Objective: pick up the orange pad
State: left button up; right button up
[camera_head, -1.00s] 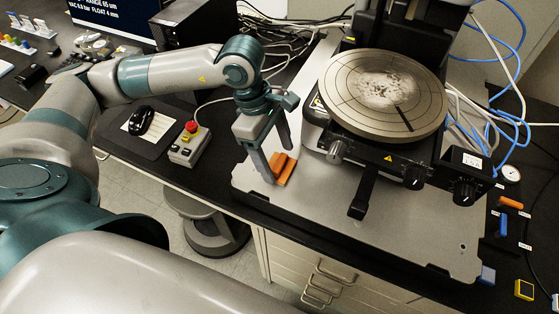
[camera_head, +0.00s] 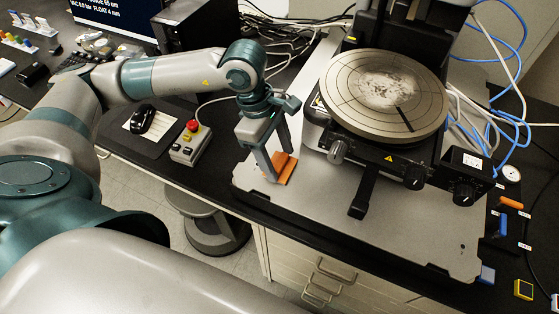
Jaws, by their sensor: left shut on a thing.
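The orange pad (camera_head: 285,170) is a small flat block on the grey metal base plate (camera_head: 330,215), near its left front edge. My left gripper (camera_head: 275,171) points down at the pad and is shut on it, with a finger at its left side and the other behind it. Part of the pad is hidden by the fingers. I cannot tell whether the pad touches the plate or is just above it. My right gripper is not in view.
Blue and white cables run at the right. The plate's front is clear.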

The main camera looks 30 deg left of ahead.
aim_at(279, 160)
pick_arm(q)
jog(key=shift+r, duration=0.1)
jog(key=shift+w+r+b, duration=0.1)
jog(key=shift+r+b, duration=0.25)
jog(key=shift+r, duration=0.1)
notch_tip(279, 160, up, 9)
jog(key=b, duration=0.3)
jog(key=o, duration=0.4)
jog(key=c, duration=0.3)
jog(key=shift+f, duration=0.1)
